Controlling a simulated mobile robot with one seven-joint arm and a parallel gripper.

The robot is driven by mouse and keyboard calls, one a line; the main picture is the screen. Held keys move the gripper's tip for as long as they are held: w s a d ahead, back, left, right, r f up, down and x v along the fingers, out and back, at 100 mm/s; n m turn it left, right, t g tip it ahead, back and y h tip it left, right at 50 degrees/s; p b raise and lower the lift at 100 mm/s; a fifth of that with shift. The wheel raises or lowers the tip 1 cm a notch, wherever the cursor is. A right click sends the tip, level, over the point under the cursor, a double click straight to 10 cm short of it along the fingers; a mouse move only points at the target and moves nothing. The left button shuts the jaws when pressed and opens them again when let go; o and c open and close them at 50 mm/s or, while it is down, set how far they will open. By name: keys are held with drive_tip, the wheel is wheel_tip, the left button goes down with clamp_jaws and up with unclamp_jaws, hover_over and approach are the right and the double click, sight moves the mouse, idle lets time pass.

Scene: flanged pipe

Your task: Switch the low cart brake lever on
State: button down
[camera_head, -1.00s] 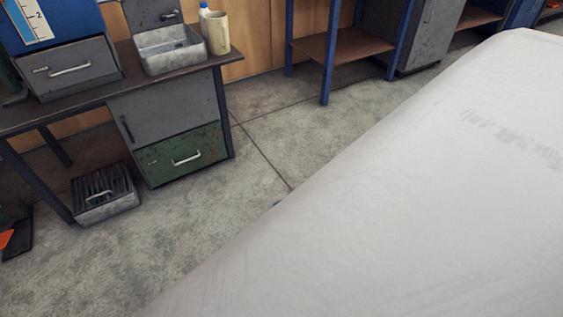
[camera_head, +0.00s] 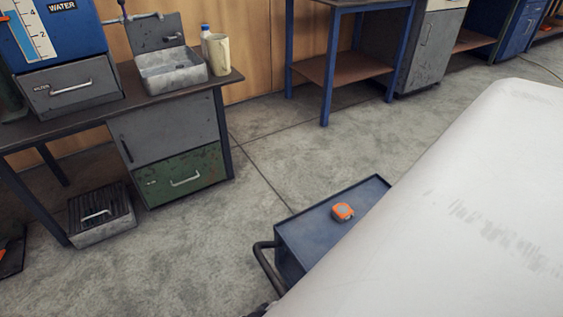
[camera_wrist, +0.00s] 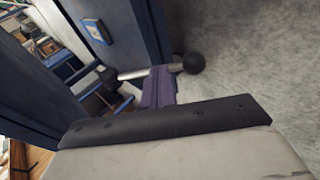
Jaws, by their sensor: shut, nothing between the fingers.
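The low blue cart (camera_head: 310,222) is partly hidden behind my large pale arm in the head view. Its brake lever does not show there. In the wrist view, the lever (camera_wrist: 135,74) is a pale metal rod with a black ball knob (camera_wrist: 194,63), lying nearly level from a dark mount beside a blue panel (camera_wrist: 135,30). My gripper (camera_wrist: 160,76) is shut and empty, its dark purple fingers overlapping the rod between mount and knob. I cannot tell whether they touch it. My gripper is not visible in the head view.
An orange tape measure (camera_head: 342,212) lies on the cart top, and a black push handle (camera_head: 266,268) sticks out at its left end. A workbench (camera_head: 100,112) with a sink stands at left. Grey floor (camera_head: 225,235) is clear between bench and cart.

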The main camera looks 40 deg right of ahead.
drive_tip(key=shift+d+f+h+b, duration=0.15)
drive_tip(key=shift+f+h+b, duration=0.25)
drive_tip(key=shift+f, duration=0.35)
drive_tip(key=shift+d+f+b, duration=0.35)
drive_tip(key=shift+f+b, duration=0.05)
drive_tip(key=shift+f, duration=0.05)
drive_tip(key=shift+s+r, duration=0.1)
